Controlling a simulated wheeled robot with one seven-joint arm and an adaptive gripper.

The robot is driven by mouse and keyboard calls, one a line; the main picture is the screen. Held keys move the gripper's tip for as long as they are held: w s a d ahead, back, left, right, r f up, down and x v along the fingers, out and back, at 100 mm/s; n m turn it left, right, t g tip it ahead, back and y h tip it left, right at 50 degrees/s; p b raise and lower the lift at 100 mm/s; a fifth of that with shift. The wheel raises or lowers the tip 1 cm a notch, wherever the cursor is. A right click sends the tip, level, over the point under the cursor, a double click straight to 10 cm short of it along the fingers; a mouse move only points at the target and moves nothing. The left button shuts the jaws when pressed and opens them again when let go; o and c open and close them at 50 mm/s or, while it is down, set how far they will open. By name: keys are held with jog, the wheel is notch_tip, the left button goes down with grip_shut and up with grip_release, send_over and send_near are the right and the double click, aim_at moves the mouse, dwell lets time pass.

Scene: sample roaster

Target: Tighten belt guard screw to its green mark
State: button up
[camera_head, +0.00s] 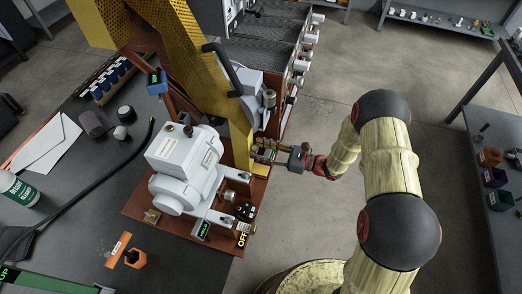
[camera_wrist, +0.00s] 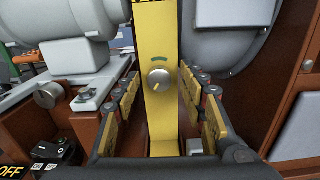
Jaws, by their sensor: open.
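The belt guard (camera_wrist: 158,30) is a yellow upright strip in the middle of the wrist view. It also shows in the head view (camera_head: 235,125), rising from the red-brown base. The round silver screw (camera_wrist: 159,78) sits on its face, with a pale yellow line pointing down and slightly left. A dark green mark (camera_wrist: 157,59) lies on the guard just above the screw. My gripper (camera_wrist: 158,92) is open and empty, its yellow-padded fingers left and right of the guard, apart from the screw. In the head view my gripper (camera_head: 264,152) is at the guard's lower end; the screw is hidden there.
A white motor (camera_head: 185,165) stands left of the guard on the base. A black switch (camera_head: 245,211) and an OFF label (camera_head: 242,239) are at the base's front corner. A grey housing (camera_wrist: 225,40) is close on the right. Open floor lies right of the bench.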

jog(key=shift+c, duration=0.4)
grip_shut()
dwell(0.4)
jog(key=m+p, duration=0.2)
jog(key=p, duration=0.1)
jog(key=shift+r+m, duration=0.15)
jog(key=shift+m, duration=0.25)
jog(key=shift+f+m+p, duration=0.15)
jog(key=shift+m+p, duration=2.75)
jog(key=shift+m, duration=3.6)
jog(key=shift+f+m+p, duration=0.15)
jog(key=shift+m+p, duration=2.7)
jog(key=shift+m, duration=3.65)
